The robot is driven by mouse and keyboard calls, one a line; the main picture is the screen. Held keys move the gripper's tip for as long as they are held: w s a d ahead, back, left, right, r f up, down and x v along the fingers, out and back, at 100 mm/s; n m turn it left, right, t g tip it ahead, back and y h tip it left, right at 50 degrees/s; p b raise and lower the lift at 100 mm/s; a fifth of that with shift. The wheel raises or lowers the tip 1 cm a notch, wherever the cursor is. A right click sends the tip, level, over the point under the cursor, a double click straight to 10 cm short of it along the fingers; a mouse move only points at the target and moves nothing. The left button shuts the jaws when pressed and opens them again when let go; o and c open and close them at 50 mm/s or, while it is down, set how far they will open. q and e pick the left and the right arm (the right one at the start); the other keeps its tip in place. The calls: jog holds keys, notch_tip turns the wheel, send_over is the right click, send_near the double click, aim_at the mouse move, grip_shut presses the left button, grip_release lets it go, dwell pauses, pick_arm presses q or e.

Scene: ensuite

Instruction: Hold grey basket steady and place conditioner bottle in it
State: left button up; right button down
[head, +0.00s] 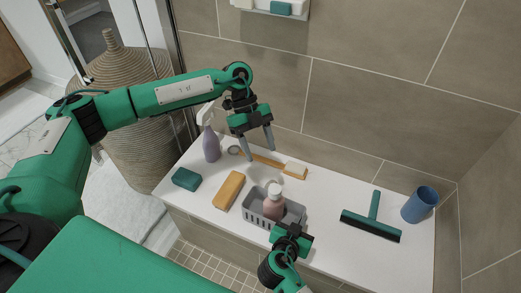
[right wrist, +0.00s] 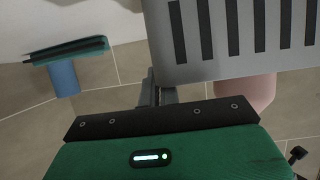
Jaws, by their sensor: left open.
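The grey basket (head: 262,222) stands on the white bench top, and its slotted wall fills the upper right of the right wrist view (right wrist: 215,72). A pink bottle with a white top (head: 272,207), seemingly the conditioner bottle, stands upright in the basket, its lower part hidden by the wall. Part of it shows past the rim in the right wrist view (right wrist: 250,92). My left gripper (head: 257,153) is open and empty, above and behind the basket, clear of the bottle. My right gripper (head: 283,228) is at the basket's front right rim, its fingers (right wrist: 160,90) close together across the wall.
A squeegee (head: 371,225) and blue cup (head: 420,205) are right. The tiled wall (head: 370,110) bounds the back.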

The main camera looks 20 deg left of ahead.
jog(key=c, duration=1.6)
grip_release()
jog(key=shift+o, duration=0.2)
